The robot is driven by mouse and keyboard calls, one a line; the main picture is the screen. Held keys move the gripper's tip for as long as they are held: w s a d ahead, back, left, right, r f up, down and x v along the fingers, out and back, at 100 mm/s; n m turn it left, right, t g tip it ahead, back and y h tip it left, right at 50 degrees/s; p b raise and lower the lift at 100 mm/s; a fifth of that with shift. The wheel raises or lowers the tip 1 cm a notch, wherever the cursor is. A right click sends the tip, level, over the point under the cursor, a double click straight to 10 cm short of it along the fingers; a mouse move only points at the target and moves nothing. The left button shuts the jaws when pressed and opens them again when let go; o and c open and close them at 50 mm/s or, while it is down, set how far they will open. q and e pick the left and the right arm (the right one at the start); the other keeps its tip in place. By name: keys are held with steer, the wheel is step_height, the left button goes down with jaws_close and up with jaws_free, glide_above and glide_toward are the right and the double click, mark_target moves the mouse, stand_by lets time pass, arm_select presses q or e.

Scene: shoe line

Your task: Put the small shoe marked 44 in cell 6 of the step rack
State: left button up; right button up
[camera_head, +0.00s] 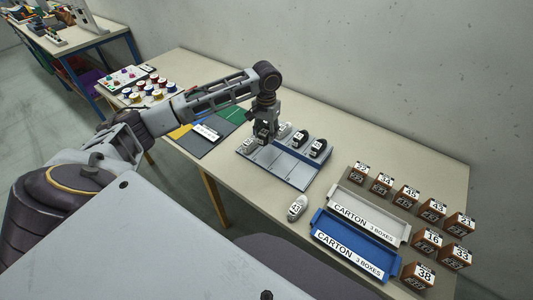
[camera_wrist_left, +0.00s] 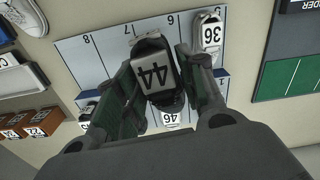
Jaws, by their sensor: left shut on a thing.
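The step rack (camera_head: 290,168) stands on the table, a grey stepped board with a blue strip; its numbers 5 to 8 show along one edge in the left wrist view (camera_wrist_left: 85,62). My left gripper (camera_head: 264,128) is above the rack. In the left wrist view it is shut on the small dark shoe marked 44 (camera_wrist_left: 153,75), with a finger on each side. The shoe is over the area of cells 6 and 7 and hides part of it. I cannot tell whether it touches the rack. A white shoe marked 36 (camera_wrist_left: 209,38) lies in cell 5 beside it. My right gripper is not in view.
A white shoe marked 46 (camera_wrist_left: 171,118) and two dark shoes (camera_head: 318,148) are on the rack's other row. Another white shoe (camera_head: 297,207) lies on the table. Grey (camera_head: 400,237) and blue (camera_head: 318,217) carton trays and several numbered boxes (camera_head: 431,209) are at the right.

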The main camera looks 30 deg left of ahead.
arm_select(q)
steer(key=shift+w, duration=0.15)
steer(key=shift+m, duration=0.4)
stand_by(0.4)
glide_above(266, 156)
steer(key=shift+d+f, duration=0.1)
steer(key=shift+f, duration=2.4)
steer(key=shift+f, duration=0.1)
steer(key=shift+f, duration=2.35)
steer(key=shift+f, duration=0.1)
